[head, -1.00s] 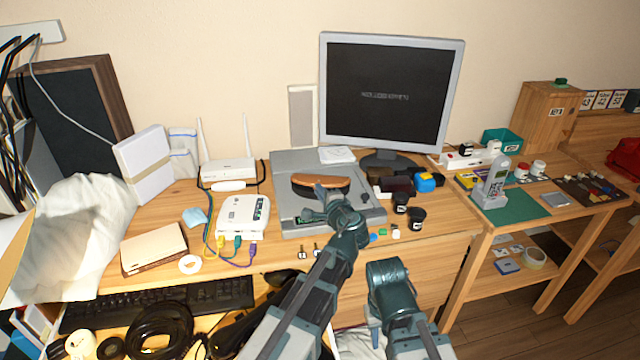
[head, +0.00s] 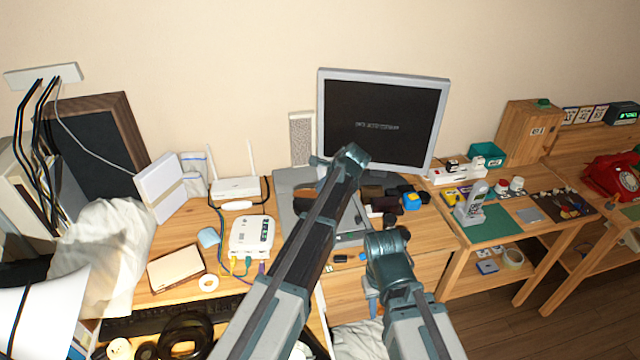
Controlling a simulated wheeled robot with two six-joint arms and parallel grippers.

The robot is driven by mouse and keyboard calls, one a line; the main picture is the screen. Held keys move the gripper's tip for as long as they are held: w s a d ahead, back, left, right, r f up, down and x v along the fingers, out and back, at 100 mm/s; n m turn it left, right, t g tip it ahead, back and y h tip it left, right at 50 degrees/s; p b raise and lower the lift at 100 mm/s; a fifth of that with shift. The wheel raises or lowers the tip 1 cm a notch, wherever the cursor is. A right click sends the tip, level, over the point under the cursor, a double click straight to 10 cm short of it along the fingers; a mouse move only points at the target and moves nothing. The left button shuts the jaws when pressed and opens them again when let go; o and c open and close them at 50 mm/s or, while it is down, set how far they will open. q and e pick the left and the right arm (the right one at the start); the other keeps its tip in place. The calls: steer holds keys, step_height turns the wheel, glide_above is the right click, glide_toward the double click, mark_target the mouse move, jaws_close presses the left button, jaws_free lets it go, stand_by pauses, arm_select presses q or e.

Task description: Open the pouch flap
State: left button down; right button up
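A tan and black rounded item (head: 302,204), which may be the pouch, lies on the flat grey device (head: 285,185) below the monitor. My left arm covers most of it, so its flap cannot be made out. My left gripper (head: 332,161) is at the far end of the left arm, in front of the monitor's lower left edge. Its fingers are too small and hidden to read. My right gripper (head: 374,300) is low at the table's front edge, mostly behind its own arm, apart from the item.
The monitor (head: 385,120) stands behind. Dark brown items (head: 372,194) and a blue and yellow item (head: 411,201) lie right of the grey device. A white router (head: 252,236) with cables is on the left.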

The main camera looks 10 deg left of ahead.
arm_select(q)
steer(key=w+g+p, duration=0.1)
steer(key=w, duration=0.1)
steer(key=w+r+g+p, duration=0.1)
steer(key=shift+w+r+m+g, duration=0.15)
steer(key=shift+w+m+g, duration=0.2)
steer(key=shift+m+g, duration=0.05)
steer(key=shift+w+a, duration=0.1)
steer(key=shift+w, duration=0.25)
steer(key=shift+w+a, duration=0.1)
steer(key=shift+w, duration=0.55)
steer(key=c, duration=1)
jaws_free()
